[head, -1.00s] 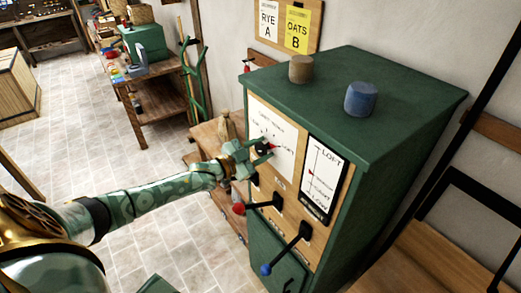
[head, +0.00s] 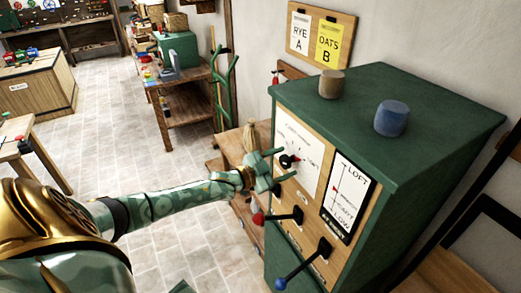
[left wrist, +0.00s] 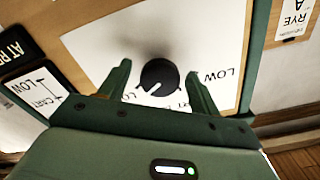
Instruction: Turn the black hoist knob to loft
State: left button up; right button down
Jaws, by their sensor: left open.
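The black knob (head: 287,161) sits on a white label plate (head: 303,140) on the front of the green cabinet. In the left wrist view the knob (left wrist: 159,77) is round, with a white pointer line toward the lower left. My left gripper (head: 284,165) is open at the knob. In the left wrist view its two fingers (left wrist: 158,83) stand on either side of the knob, with gaps visible. LOW shows on the plate; other lettering is partly hidden by the gripper. A gauge panel (head: 345,196) marked LOFT at its top is beside the plate. My right gripper is not in view.
Below the knob, a red-tipped lever (head: 285,217) and a blue-tipped lever (head: 302,266) stick out from the front. A brown cylinder (head: 332,84) and a blue cylinder (head: 391,118) stand on the cabinet top (head: 430,110). Open floor (head: 120,130) lies to the left.

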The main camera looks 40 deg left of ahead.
pick_arm(q)
jog(key=v, duration=1.5)
jog(key=shift+b, duration=0.3)
jog(key=shift+a+f, duration=0.1)
jog(key=shift+f, duration=0.05)
